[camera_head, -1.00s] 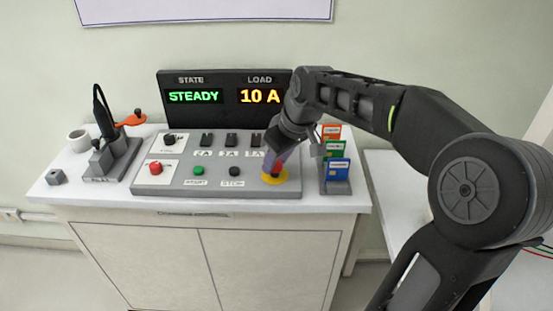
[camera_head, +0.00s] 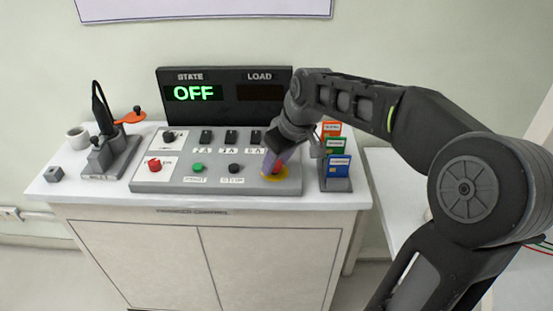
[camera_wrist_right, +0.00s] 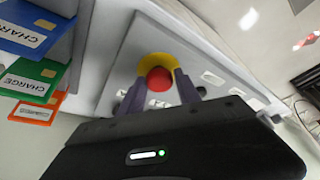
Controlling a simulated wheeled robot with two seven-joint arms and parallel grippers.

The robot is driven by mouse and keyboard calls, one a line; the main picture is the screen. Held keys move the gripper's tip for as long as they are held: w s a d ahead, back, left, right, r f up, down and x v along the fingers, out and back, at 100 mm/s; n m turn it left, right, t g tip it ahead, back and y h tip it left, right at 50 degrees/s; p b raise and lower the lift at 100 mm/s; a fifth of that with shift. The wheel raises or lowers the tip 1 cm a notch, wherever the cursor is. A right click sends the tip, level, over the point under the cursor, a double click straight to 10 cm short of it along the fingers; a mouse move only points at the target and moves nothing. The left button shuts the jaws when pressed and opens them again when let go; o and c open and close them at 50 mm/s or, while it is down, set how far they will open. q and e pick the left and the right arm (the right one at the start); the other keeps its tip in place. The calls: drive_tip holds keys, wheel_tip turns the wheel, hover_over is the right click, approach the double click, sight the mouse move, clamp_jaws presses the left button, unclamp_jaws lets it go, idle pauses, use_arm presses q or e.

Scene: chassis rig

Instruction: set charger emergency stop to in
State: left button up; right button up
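The emergency stop (camera_head: 278,169) is a red mushroom button on a yellow base at the right front of the grey console (camera_head: 215,187). My right gripper (camera_head: 268,165) is down at the button from above and partly hides it. In the right wrist view the red button (camera_wrist_right: 159,79) shows between the two spread fingertips of my right gripper (camera_wrist_right: 158,87), with the yellow ring behind it. I cannot tell whether the fingers touch it. The display (camera_head: 195,93) reads OFF in green and the load field (camera_head: 260,93) is dark. My left gripper is not in view.
A card rack (camera_head: 336,184) with orange, green and blue cards stands just right of the console. A red button (camera_head: 154,165), a green button (camera_head: 198,168), a black button and several switches are on the console. A dark holder (camera_head: 110,158) and a white mug (camera_head: 78,138) are at left.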

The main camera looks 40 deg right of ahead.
drive_tip(key=o, duration=0.3)
drive_tip(key=v, duration=0.8)
drive_tip(key=shift+f, duration=0.1)
idle(0.5)
